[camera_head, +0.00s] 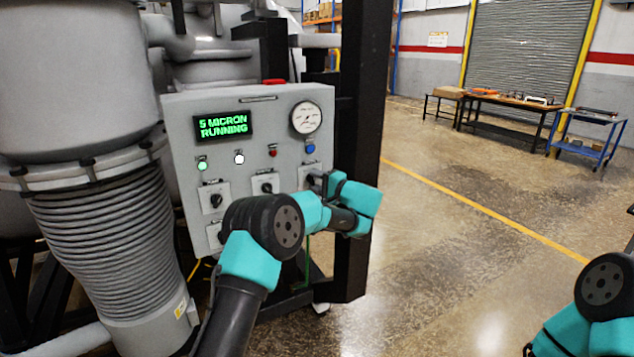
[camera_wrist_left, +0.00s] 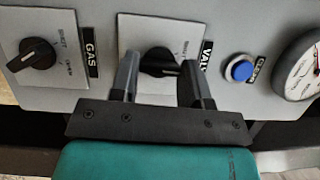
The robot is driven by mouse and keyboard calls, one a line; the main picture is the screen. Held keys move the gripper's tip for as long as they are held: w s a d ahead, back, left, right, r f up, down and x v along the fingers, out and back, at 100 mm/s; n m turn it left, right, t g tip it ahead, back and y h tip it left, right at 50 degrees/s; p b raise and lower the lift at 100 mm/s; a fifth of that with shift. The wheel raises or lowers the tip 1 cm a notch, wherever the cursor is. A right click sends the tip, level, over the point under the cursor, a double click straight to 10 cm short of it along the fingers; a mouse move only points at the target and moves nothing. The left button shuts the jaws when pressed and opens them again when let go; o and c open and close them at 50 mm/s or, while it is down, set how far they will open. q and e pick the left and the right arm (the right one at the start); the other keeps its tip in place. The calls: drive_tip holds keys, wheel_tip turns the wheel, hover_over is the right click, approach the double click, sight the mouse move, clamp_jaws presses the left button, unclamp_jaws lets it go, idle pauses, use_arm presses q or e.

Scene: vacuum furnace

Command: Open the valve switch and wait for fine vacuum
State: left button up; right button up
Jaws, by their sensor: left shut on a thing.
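The valve switch is a black rotary knob (camera_wrist_left: 159,62) on a white plate, beside a partly hidden label starting "VAL" in the left wrist view. My left gripper (camera_wrist_left: 161,85) has a finger on each side of this knob and is shut on it. In the head view the left gripper (camera_head: 318,180) is at the lower right of the grey control panel (camera_head: 180,130), and mostly hides the valve switch. The panel display (camera_head: 223,126) reads "5 MICRON RUNNING" in green. My right gripper is out of view; only part of that arm shows at bottom right.
The gas knob (camera_wrist_left: 38,54) is left of the valve switch in the wrist view. A blue button (camera_wrist_left: 240,69) and a round gauge (camera_head: 306,117) are close by. A black post (camera_head: 357,100) stands just right of the panel. Open floor lies farther right.

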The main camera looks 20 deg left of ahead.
use_arm(q)
drive_tip(key=m+t, duration=0.1)
drive_tip(key=m, duration=0.1)
drive_tip(key=m+y, duration=0.1)
drive_tip(key=m, duration=0.2)
drive_tip(key=shift+f+t, duration=0.15)
drive_tip(key=shift+t, duration=0.25)
drive_tip(key=shift+m, duration=0.4)
drive_tip(key=o, duration=0.9)
drive_tip(key=v, duration=1.7)
drive_tip(key=shift+d+f, duration=0.15)
drive_tip(key=shift+f, duration=0.25)
